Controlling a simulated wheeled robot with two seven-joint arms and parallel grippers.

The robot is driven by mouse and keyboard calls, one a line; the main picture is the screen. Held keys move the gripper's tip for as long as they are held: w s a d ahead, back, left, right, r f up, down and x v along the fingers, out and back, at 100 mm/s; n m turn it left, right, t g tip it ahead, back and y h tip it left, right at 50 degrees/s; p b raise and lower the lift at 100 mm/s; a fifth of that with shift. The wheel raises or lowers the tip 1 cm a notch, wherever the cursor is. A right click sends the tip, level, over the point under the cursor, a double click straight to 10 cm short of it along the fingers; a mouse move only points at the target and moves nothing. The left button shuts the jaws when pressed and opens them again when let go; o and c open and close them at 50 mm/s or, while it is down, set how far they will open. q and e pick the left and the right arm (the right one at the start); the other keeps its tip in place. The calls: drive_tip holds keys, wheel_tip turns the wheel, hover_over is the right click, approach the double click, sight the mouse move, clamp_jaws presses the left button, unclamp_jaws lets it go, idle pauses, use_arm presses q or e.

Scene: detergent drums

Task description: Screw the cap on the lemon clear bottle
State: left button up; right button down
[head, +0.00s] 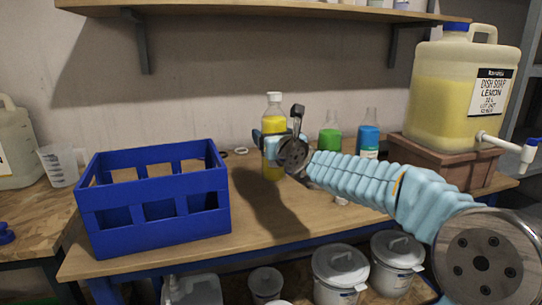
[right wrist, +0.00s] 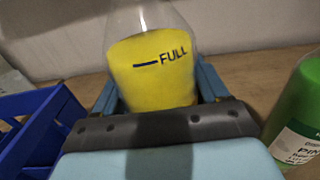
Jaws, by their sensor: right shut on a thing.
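The lemon clear bottle (head: 273,122) is clear with yellow liquid and stands upright near the back of the bench. A white cap or neck top (head: 274,97) shows at its top; I cannot tell how tight it sits. My right gripper (head: 273,150) reaches in from the right and is shut around the bottle's body. In the right wrist view the bottle (right wrist: 152,70) sits between the two fingers, with a FULL mark level with the upper part of the liquid; its top is cut off. My left gripper is not in view.
A blue crate (head: 155,222) stands left of the bottle. Green (head: 330,137) and blue (head: 368,140) bottles stand right of it. Small rings (head: 240,150) lie behind the crate. A large lemon soap drum (head: 455,90) sits on a brown block at right. A shelf (head: 270,10) hangs above.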

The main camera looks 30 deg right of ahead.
drive_tip(key=shift+w+d+f, duration=0.15)
drive_tip(key=shift+w+f, duration=0.2)
drive_tip(key=shift+w+d+f+b, duration=0.1)
drive_tip(key=shift+w+f+b, duration=0.1)
drive_tip(key=shift+f, duration=0.8)
drive_tip(key=shift+w+f+b, duration=0.15)
drive_tip(key=shift+w+f, duration=0.05)
drive_tip(key=shift+f, duration=0.75)
drive_tip(key=shift+f, duration=0.15)
unclamp_jaws()
